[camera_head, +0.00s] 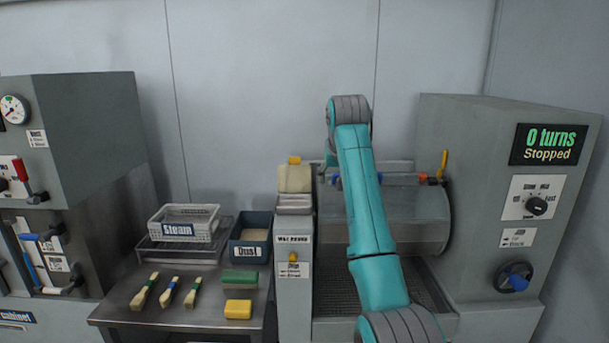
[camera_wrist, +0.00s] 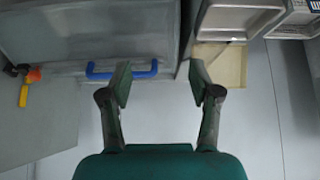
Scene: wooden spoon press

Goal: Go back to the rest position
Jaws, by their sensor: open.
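My gripper shows in the wrist view (camera_wrist: 160,85) with its two fingers apart and nothing between them. A blue handle (camera_wrist: 122,75) on the grey drum (camera_wrist: 90,30) lies beyond the left finger in that view. In the head view my teal arm reaches up across the drum (camera_head: 415,215), and my gripper is hidden behind the arm's far end. The arm also covers part of the rail along the drum's top.
A control cabinet (camera_head: 460,150) with a display reading "0 turns Stopped" (camera_head: 548,144) stands right. The left table (camera_head: 120,308) holds brushes (camera_head: 168,291), a green block (camera_head: 240,277), a yellow block (camera_head: 238,309), a Steam basket (camera_head: 184,222) and a Dust bin (camera_head: 250,238).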

